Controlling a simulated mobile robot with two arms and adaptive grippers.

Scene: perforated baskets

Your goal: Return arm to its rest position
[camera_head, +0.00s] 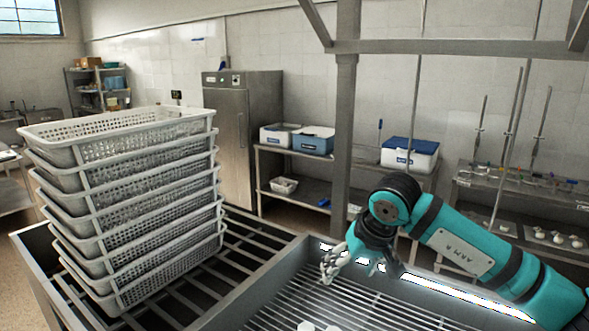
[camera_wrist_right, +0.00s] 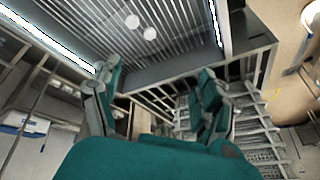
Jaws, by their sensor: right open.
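My right arm (camera_head: 463,250) is teal and comes in from the right in the head view. Its gripper (camera_head: 335,262) hangs above the slatted metal basin, to the right of the basket stack and apart from it. In the right wrist view the two fingers of this gripper (camera_wrist_right: 152,98) stand wide apart with nothing between them. My left arm and gripper do not show in either view.
A tall stack of grey perforated baskets (camera_head: 140,215) stands on the rack (camera_head: 255,258) at left. Small white pieces (camera_head: 312,326) lie on the basin's slats (camera_head: 360,315). A metal post (camera_head: 345,130) rises behind the basin. Blue-and-white boxes (camera_head: 410,154) sit on shelves behind.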

